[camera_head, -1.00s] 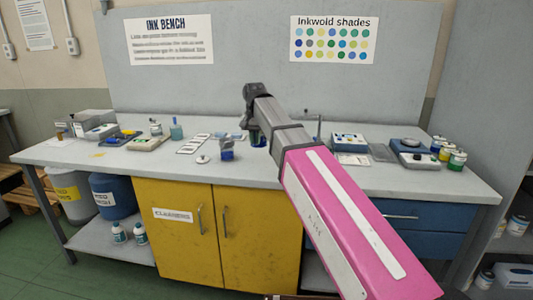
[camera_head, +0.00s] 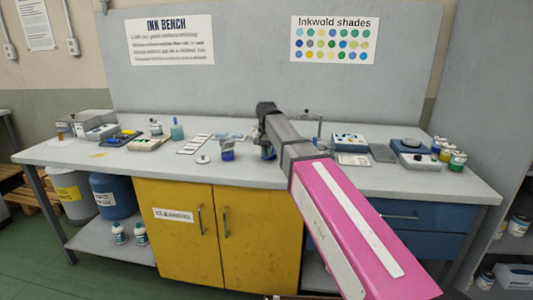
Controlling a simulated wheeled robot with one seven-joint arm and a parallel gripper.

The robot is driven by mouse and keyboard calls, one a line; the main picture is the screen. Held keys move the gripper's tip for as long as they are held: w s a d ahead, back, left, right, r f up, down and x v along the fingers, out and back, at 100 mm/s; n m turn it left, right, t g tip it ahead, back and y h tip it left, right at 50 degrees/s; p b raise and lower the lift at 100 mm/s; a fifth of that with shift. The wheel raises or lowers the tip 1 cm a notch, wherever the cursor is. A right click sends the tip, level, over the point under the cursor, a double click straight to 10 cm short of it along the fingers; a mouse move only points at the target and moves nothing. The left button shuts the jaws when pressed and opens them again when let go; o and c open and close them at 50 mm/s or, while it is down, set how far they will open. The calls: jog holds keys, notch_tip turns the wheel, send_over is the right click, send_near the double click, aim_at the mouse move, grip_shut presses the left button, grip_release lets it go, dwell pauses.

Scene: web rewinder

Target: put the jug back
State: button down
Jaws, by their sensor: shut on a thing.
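The jug (camera_head: 267,154), a small dark blue and clear vessel, shows only in part past my arm, above or on the bench top. My gripper (camera_head: 266,141) is at the far end of my pink and grey arm, at the back middle of the bench. It is shut on the jug. The fingers and most of the jug are hidden by the arm. I cannot tell whether the jug touches the bench.
The grey bench top (camera_head: 95,164) holds a blue-banded cup (camera_head: 227,151) just left of the jug, and a white disc (camera_head: 203,159). Colour cards (camera_head: 194,144) lie further left. Right stand a blue-and-white box (camera_head: 349,142), a scale (camera_head: 412,146) and ink jars (camera_head: 457,160).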

jog(key=c, duration=1.2)
grip_release()
jog(key=shift+f, duration=0.1)
notch_tip(320, 180, up, 12)
jog(key=shift+r, duration=0.2)
